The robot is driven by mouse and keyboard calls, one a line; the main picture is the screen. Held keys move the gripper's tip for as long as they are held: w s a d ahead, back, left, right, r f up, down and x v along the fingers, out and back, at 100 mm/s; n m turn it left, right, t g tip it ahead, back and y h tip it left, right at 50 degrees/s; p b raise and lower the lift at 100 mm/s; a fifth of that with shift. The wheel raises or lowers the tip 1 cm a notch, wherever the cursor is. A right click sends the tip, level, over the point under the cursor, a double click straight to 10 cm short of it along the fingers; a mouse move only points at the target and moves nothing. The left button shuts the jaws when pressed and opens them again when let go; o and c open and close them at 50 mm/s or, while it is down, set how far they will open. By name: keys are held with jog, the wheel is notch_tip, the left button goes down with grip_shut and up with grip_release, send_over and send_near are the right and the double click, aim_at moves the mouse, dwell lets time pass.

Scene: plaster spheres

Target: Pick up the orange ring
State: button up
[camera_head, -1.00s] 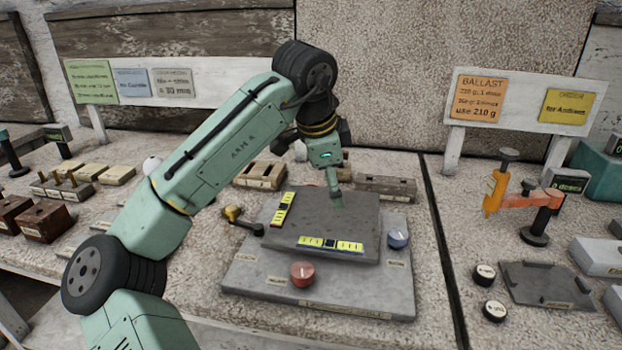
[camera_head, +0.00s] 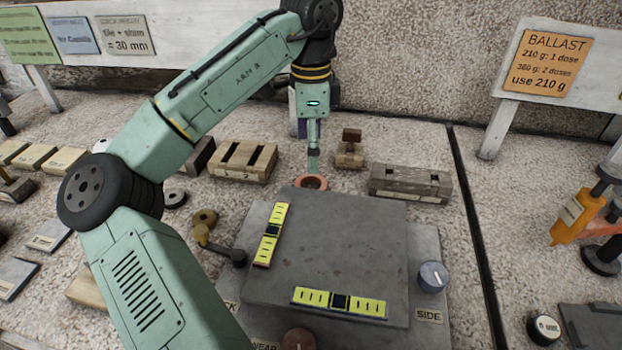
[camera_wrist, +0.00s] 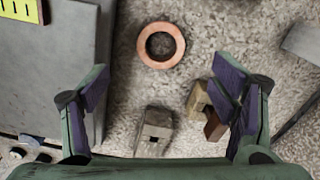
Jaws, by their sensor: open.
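The orange ring (camera_head: 322,184) lies flat on the stone bench, close behind the grey plate's far edge. It also shows whole in the wrist view (camera_wrist: 181,47), at the top centre. My gripper (camera_head: 313,165) points down over the ring's area in the head view; the height gap is hard to judge there.
The raised grey plate (camera_head: 350,245) with two yellow levels stands just in front of the ring. A slotted wooden block (camera_head: 243,162), a small block with a brown top (camera_head: 349,155) and a dark slotted block (camera_head: 411,184) stand around it.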

aim_at(309, 178)
jog(key=f+p, duration=0.1)
jog(key=f, duration=0.7)
jog(key=shift+a+f+p, duration=0.15)
jog(key=shift+a+p, duration=0.05)
jog(key=shift+p, duration=0.2)
jog(key=shift+c, duration=0.6)
jog(key=c, duration=0.9)
jog(key=shift+o, duration=0.2)
